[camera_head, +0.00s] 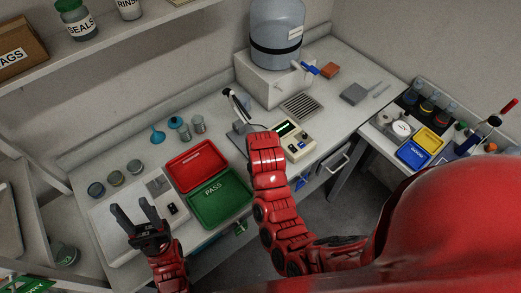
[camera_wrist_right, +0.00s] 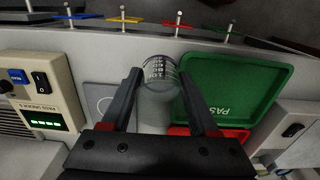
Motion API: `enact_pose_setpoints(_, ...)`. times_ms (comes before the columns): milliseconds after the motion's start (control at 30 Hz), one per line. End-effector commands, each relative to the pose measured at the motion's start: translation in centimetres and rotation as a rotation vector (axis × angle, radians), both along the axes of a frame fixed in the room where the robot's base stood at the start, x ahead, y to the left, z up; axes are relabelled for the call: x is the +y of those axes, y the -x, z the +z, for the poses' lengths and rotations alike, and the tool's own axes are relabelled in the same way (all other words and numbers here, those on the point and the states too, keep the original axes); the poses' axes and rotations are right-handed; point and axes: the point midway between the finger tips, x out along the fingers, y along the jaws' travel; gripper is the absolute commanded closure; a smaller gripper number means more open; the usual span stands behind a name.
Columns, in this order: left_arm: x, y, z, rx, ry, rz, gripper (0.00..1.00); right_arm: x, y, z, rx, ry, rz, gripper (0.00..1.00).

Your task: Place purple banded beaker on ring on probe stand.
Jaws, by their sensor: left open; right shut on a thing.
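My right gripper (camera_wrist_right: 160,82) is shut on a clear glass beaker (camera_wrist_right: 158,100), which stands between its fingers in the right wrist view. The beaker has a dark band with pale markings at its far end; the band's purple colour is hard to tell. In the head view the probe stand (camera_head: 238,108) is beside the meter, partly hidden by my right arm, which also hides the right gripper and beaker. My left gripper (camera_head: 132,217) is open and empty over the balance area at lower left.
A red tray (camera_head: 191,164) and a green PASS tray (camera_head: 219,195) lie left of my right arm. The meter (camera_head: 294,140) is right of the stand. Several small glass vessels (camera_head: 198,124) stand toward the back. A water tank (camera_head: 277,35) stands at the back.

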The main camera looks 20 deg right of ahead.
Motion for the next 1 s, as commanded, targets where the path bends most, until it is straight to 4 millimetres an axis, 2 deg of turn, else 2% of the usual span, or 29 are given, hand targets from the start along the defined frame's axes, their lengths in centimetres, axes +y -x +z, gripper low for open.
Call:
enact_pose_setpoints(200,0.0,0.0,-0.4,0.0,0.0,0.0,0.5,-0.9,-2.3,-0.2,-0.001,0.005,-0.002,1.0)
enact_pose_setpoints(267,0.0,0.0,-2.2,0.0,0.0,0.0,0.5,-1.3,-3.7,-1.1,-0.004,0.002,-0.005,1.0)
enact_pose_setpoints(400,0.0,0.0,-4.7,0.0,0.0,0.0,0.5,-2.1,-6.7,-1.4,-0.005,0.0,-0.004,1.0)
enact_pose_setpoints(767,0.0,0.0,-12.0,0.0,0.0,0.0,0.5,-4.1,-12.8,-2.1,-0.004,-0.001,-0.006,1.0)
enact_pose_setpoints(800,0.0,0.0,-10.5,0.001,0.0,0.0,0.5,-4.2,-13.0,-1.1,0.002,-0.002,-0.004,1.0)
enact_pose_setpoints(1000,0.0,0.0,-10.3,0.0,0.0,0.0,0.5,-4.6,-14.4,-1.2,-0.001,-0.001,-0.004,1.0)
